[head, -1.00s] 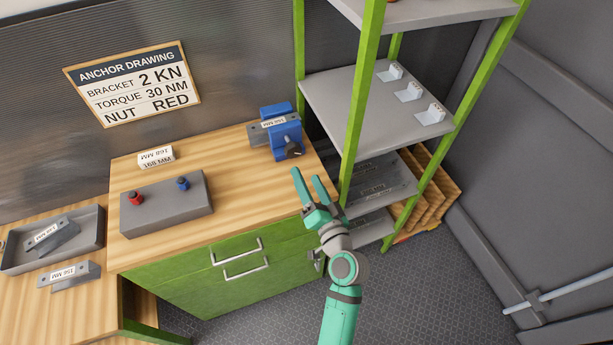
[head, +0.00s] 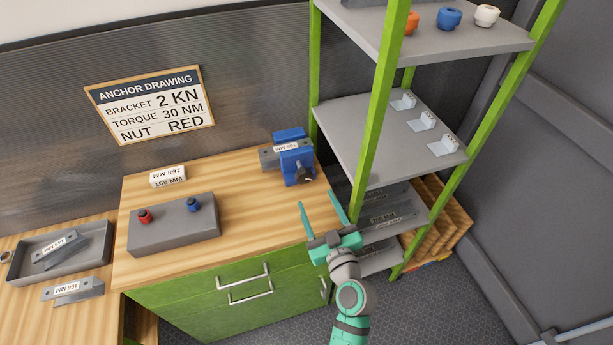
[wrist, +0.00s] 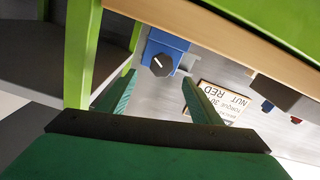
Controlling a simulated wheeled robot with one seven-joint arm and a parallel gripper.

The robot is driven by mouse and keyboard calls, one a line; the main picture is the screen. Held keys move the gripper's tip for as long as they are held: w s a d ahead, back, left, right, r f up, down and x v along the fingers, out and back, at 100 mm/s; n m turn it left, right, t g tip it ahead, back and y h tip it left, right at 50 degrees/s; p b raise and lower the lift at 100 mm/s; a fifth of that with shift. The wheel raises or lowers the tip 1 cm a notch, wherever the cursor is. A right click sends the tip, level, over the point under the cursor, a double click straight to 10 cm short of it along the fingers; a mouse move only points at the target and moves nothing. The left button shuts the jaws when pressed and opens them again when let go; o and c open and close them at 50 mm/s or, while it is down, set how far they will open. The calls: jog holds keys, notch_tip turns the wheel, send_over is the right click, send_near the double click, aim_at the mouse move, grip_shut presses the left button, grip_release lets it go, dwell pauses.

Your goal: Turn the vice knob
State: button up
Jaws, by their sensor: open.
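The blue vice (head: 296,168) stands at the back right corner of the wooden workbench, with a grey labelled bar (head: 270,157) in it. Its dark knob (head: 305,174) faces the front. In the wrist view the knob (wrist: 161,65) shows as a round black disc with a pale mark, on the blue vice body (wrist: 168,43). My gripper (head: 321,211) is open and empty, in front of and below the knob and apart from it. In the wrist view the knob appears beyond and between my open fingers (wrist: 157,92).
A green-framed shelf rack (head: 366,120) stands close to the right of the vice. A grey block with red and blue knobs (head: 172,228) and a white 168 MM block (head: 168,177) are on the bench. A grey tray (head: 95,262) is at far left.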

aim_at(306, 178)
jog(key=x, duration=0.9)
jog(key=shift+a, duration=0.25)
jog(key=shift+x, duration=1)
jog(key=shift+d, duration=0.2)
jog(key=shift+s+d, duration=0.1)
jog(key=shift+d, duration=0.1)
jog(key=c, duration=1.1)
jog(key=shift+o, duration=0.2)
jog(key=shift+a, duration=0.2)
jog(key=shift+s+d, duration=0.1)
